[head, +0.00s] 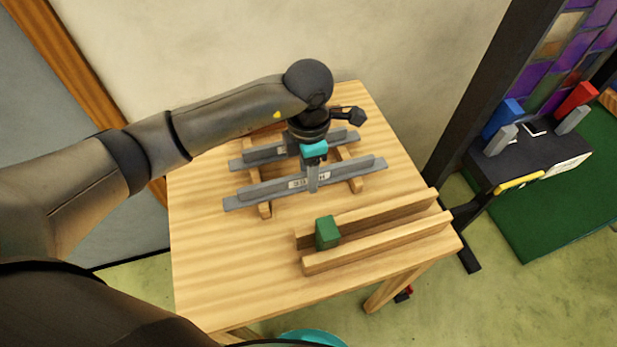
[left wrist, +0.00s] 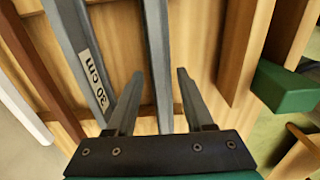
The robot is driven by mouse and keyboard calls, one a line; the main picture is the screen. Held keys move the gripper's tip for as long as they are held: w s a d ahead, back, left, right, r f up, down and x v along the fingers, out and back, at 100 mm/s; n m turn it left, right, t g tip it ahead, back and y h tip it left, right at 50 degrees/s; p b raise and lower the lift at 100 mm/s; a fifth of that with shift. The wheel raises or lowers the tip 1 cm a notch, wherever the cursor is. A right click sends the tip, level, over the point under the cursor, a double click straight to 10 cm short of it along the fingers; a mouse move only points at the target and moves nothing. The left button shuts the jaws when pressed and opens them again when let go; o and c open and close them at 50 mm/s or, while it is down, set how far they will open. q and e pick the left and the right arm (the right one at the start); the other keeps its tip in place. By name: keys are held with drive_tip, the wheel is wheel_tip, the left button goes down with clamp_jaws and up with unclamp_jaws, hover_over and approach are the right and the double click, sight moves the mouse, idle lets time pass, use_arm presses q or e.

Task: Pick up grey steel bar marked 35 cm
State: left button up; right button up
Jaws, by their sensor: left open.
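A grey steel bar (head: 256,197) lies nearest the wooden trough, across two wooden rests on the table. Its label is partly hidden by my finger; it seems to begin with 3, but I cannot read it surely. My left gripper (head: 313,184) points down over this bar's middle. In the left wrist view the open fingers (left wrist: 156,92) stand either side of the bar (left wrist: 157,45); I cannot tell whether they touch it. A second grey bar (left wrist: 68,38), marked 30 cm, lies left of the fingers there; it also shows in the head view (head: 245,159), farther back. My right gripper is out of view.
The wooden trough (head: 400,236) with a green block (head: 327,233) stands at the table's near right. The table's (head: 215,270) front left is clear. A dark stand (head: 530,165) with coloured blocks is to the right.

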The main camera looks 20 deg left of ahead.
use_arm(q)
drive_tip(key=shift+f, duration=0.25)
clamp_jaws()
drive_tip(key=shift+r, duration=0.1)
idle(1.2)
